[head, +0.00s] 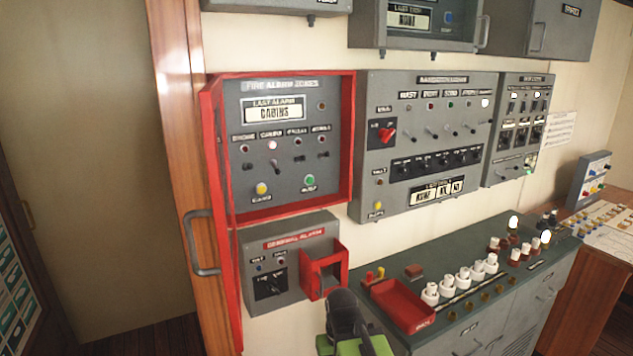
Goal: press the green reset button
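A small round green button (310,180) sits at the lower right of the grey fire alarm panel (290,215). A short label under it is too blurred to read surely. A yellow button (262,188) is to its left. The panel is in a red frame, whose red door (216,215) stands open at the left. My gripper (347,318), dark with green parts, is at the bottom edge, below and right of the green button and well apart from it. Its fingers cannot be made out clearly, and nothing shows held.
Below the panel is a general alarm box (295,240) with a red guard (325,268) jutting out. A counter (470,310) at the lower right bears a red tray (402,304) and several white fuses. Another grey switch panel (425,85) is to the right.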

